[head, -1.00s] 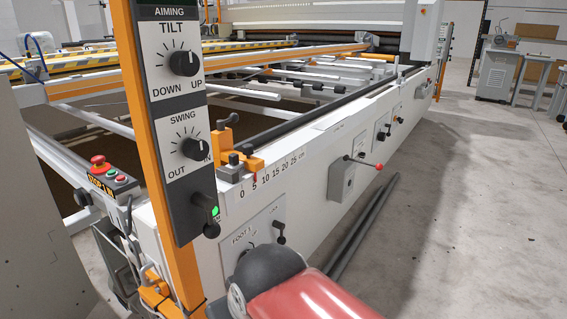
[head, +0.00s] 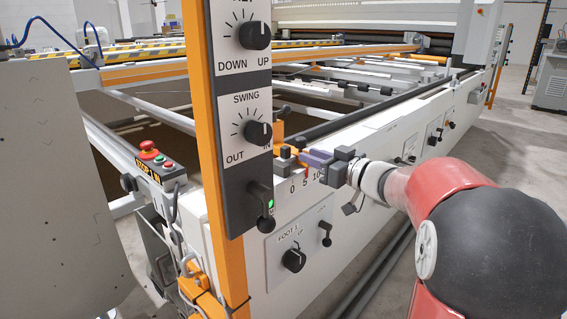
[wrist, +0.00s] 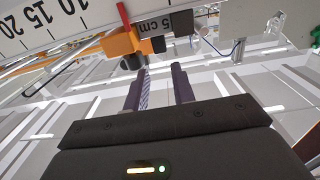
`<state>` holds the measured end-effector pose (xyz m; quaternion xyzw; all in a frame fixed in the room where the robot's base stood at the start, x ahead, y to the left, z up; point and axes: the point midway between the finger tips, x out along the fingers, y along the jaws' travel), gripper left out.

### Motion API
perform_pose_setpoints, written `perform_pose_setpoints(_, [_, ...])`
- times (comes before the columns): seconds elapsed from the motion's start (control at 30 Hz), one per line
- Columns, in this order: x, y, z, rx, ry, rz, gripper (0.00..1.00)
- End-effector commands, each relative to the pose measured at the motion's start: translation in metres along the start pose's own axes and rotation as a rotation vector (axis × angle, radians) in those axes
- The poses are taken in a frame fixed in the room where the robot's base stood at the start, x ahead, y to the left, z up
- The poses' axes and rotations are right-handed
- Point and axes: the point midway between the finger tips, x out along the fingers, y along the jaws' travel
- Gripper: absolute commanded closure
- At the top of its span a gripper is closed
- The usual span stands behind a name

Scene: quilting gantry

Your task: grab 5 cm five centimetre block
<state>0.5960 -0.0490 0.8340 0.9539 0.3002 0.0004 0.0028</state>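A dark block with a pale "5 cm" label (wrist: 181,22) sits beside the orange stop (wrist: 120,43) at the top of the wrist view. My gripper (wrist: 161,68) is open, its two purple fingers pointing toward the stop and block. A clear gap shows between the fingers, with nothing in it. The fingertips appear short of the block; the exact distance is unclear. In the head view my gripper (head: 314,158) is over the scale rail, just right of the orange stop (head: 297,143). The block cannot be made out clearly there.
A scale strip (wrist: 50,50) with centimetre numbers runs along the rail. The control panel (head: 246,110) on an orange post stands left of my gripper.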

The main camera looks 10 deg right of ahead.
Motion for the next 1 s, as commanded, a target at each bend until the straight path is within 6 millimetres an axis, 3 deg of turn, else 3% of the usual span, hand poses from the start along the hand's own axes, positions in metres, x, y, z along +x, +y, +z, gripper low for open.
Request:
perform_pose_setpoints(0.37, [0.035,-0.002,0.002,0.007,0.001,-0.021,0.75])
perform_pose_setpoints(0.63, [0.073,-0.001,0.004,0.007,0.001,-0.021,0.75])
perform_pose_setpoints(0.87, [0.077,-0.001,0.004,0.006,0.001,-0.019,0.75])
perform_pose_setpoints(1.0, [0.077,-0.001,0.004,0.006,0.001,-0.019,0.90])
